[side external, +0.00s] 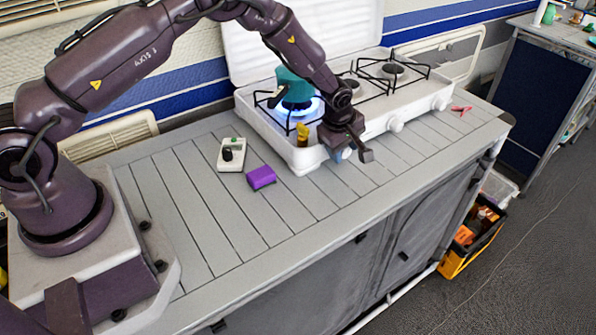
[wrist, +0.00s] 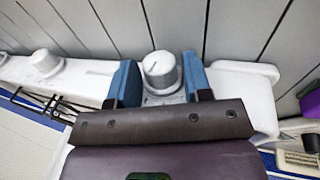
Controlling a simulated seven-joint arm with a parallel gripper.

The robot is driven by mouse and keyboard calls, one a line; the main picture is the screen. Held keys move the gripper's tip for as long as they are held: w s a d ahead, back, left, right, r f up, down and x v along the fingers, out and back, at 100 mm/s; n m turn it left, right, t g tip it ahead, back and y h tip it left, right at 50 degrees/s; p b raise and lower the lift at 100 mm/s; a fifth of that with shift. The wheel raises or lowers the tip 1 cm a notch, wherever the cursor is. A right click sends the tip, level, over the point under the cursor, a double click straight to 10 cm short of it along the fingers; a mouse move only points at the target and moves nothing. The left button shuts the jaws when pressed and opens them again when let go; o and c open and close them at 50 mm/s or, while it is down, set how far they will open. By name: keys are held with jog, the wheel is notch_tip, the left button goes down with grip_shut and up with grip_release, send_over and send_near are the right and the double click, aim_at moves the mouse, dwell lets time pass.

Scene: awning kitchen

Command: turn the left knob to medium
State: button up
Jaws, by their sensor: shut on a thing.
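The white stove (side external: 375,120) stands on the grey slatted counter, with a blue flame (side external: 312,104) lit under a teal pot (side external: 294,86) on its left burner. My gripper (side external: 345,152) is at the stove's front left, where the arm hides the left knob in the side view. In the wrist view the left knob (wrist: 161,71), pale grey and round, sits between the blue fingers of my gripper (wrist: 160,76), which is shut on it. A short dark mark shows on the knob's face. Its exact setting is hard to read.
Another knob (side external: 396,124) is farther right on the stove front. A red item (side external: 461,110) lies at the right. The front counter is clear.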

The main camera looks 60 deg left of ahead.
jog(key=shift+o, duration=0.4)
jog(key=shift+s+d+f+t, duration=0.1)
jog(key=shift+s+t, duration=0.1)
jog(key=shift+t, duration=0.8)
jog(key=o, duration=0.5)
jog(key=shift+s+f+t, duration=0.2)
jog(key=shift+s+t, duration=0.05)
jog(key=shift+t, duration=0.85)
jog(key=shift+o, duration=1.2)
jog(key=shift+w+r+t, duration=0.15)
jog(key=shift+t, duration=0.25)
jog(key=o, duration=0.5)
jog(key=shift+o, duration=0.2)
jog(key=shift+v, duration=1.15)
jog(key=r, duration=0.1)
jog(key=s+r, duration=0.2)
jog(key=r, duration=0.1)
